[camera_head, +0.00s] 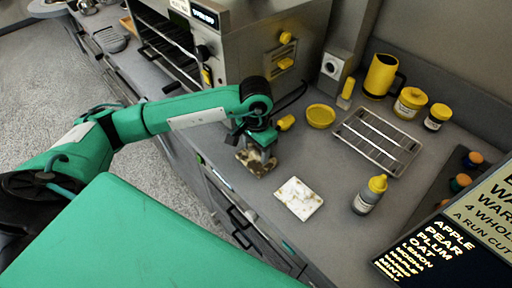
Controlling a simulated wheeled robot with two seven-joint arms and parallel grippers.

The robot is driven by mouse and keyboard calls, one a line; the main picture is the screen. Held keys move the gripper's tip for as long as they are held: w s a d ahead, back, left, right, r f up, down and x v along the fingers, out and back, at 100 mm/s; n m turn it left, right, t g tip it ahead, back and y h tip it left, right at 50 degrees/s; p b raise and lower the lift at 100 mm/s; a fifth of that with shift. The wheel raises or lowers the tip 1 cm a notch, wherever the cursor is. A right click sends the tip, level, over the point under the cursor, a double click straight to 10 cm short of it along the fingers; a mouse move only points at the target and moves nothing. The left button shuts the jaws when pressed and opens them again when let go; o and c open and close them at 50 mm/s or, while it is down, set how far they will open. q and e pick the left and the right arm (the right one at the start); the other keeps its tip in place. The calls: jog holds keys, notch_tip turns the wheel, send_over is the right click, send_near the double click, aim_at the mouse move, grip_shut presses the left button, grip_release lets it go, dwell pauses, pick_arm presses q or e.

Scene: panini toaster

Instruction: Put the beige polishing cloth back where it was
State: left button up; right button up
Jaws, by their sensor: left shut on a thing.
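My left gripper (262,142) reaches in from the left and points down over the counter, in front of the panini toaster. It is shut on a crumpled beige cloth with dark brown stains (254,164), which I take to be the polishing cloth. The cloth hangs below the fingers, at or just above the counter near its front edge; I cannot tell whether it touches. A pale square piece with tan specks (298,198) lies flat on the counter to the right of it. My right gripper is not in view.
The panini toaster (240,50) stands behind my left arm. A yellow dish (320,116), a wire rack (378,140), a yellow-capped bottle (368,195), a yellow mug (380,76) and jars (410,103) stand to the right. A menu sign (450,240) fills the lower right corner. Counter around the pale square is clear.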

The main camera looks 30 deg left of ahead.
pick_arm(q)
jog(key=o, duration=1.1)
jog(key=shift+f, duration=0.1)
jog(key=shift+c, duration=0.2)
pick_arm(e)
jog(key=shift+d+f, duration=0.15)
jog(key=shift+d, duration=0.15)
pick_arm(q)
jog(key=shift+r+p, duration=0.2)
jog(key=shift+p, duration=0.1)
jog(key=shift+w+r+b, duration=0.1)
jog(key=shift+r+b, duration=0.15)
jog(key=shift+b, duration=0.05)
notch_tip(320, 180, up, 10)
jog(key=b, duration=0.3)
jog(key=shift+r, duration=0.7)
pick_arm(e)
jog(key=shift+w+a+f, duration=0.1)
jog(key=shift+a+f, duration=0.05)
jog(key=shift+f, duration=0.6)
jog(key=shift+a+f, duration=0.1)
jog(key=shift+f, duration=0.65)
pick_arm(q)
jog(key=shift+f, duration=0.1)
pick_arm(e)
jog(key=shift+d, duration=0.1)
